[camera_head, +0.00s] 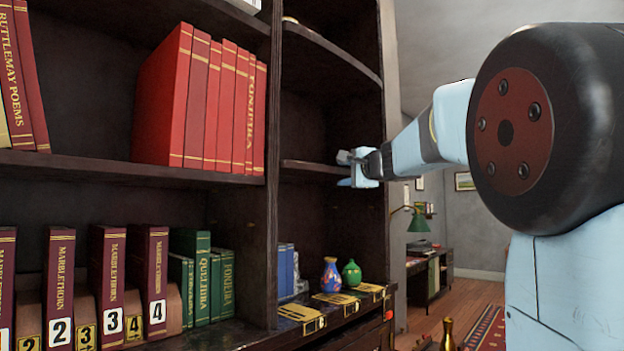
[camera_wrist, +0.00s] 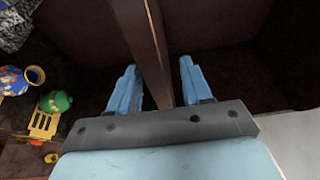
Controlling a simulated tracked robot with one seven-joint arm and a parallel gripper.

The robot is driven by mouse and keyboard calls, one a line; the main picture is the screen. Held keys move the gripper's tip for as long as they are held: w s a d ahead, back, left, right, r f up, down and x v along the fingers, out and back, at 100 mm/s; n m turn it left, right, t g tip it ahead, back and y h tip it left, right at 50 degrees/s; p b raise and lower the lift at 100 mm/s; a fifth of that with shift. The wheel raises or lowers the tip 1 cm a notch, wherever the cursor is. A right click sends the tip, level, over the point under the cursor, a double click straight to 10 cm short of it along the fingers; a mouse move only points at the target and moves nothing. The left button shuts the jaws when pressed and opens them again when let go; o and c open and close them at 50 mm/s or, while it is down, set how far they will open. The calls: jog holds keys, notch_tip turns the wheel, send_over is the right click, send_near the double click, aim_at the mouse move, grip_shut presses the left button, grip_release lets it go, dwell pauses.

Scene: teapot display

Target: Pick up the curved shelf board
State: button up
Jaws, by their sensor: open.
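The curved shelf board (camera_head: 312,168) is a dark brown shelf across the middle of the narrow right bay of the bookcase. In the wrist view the board (camera_wrist: 150,50) shows edge-on as a dark strip. My gripper (camera_head: 346,170) is at the right end of the board's front edge. Its two light blue fingers stand apart, one on each side of the board in the wrist view (camera_wrist: 158,74), with a gap visible on the right-hand side. The gripper is open. Whether the left finger touches the board cannot be told.
Another curved shelf (camera_head: 332,48) is above. A blue patterned vase (camera_head: 331,275) and a green pot (camera_head: 351,273) stand below beside yellow-trimmed pieces. The bookcase's upright divider (camera_head: 270,200) is left, with red books (camera_head: 200,100) beyond it. Open room lies right.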

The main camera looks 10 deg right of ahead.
aim_at(339, 177)
jog(key=shift+x, duration=1.75)
jog(key=shift+f, duration=0.15)
jog(key=shift+c, duration=0.2)
grip_shut()
jog(key=shift+f, duration=0.1)
jog(key=shift+a, duration=0.1)
